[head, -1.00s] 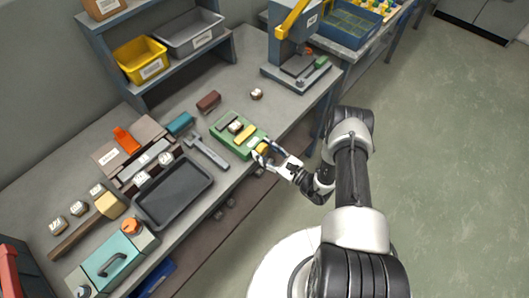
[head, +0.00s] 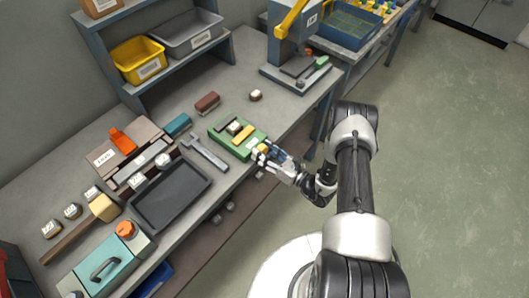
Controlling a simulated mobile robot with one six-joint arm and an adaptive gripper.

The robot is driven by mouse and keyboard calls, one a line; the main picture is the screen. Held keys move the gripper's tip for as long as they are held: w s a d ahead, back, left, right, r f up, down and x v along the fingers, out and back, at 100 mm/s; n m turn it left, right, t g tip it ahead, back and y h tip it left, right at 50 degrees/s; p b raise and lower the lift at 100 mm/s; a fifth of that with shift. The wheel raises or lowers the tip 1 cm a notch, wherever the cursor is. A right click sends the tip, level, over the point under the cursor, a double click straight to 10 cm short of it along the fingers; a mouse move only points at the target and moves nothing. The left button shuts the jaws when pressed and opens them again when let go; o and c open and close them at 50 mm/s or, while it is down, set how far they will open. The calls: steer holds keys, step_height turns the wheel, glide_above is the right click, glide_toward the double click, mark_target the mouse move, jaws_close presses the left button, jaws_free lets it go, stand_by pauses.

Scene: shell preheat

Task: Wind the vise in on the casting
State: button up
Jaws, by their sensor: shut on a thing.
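The green vise (head: 221,138) sits near the front edge of the bench, with a yellow jaw bar (head: 243,135) across it. The small casting (head: 234,127), pale on top and dark at the sides, sits in the vise beside the yellow bar. Whether the bar touches it is too small to tell. My gripper (head: 262,151) is at the vise's front right end, shut on the yellow vise knob, which the fingers partly cover.
A grey wrench (head: 204,153) and a dark tray (head: 171,196) lie left of the vise. A red-brown block (head: 207,102) and another small part (head: 256,95) lie behind it. A press (head: 296,70) stands at the back right. Open floor is to the right.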

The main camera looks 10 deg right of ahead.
steer(key=o, duration=1.1)
steer(key=shift+c, duration=0.2)
steer(key=shift+s, duration=0.1)
steer(key=v, duration=1.2)
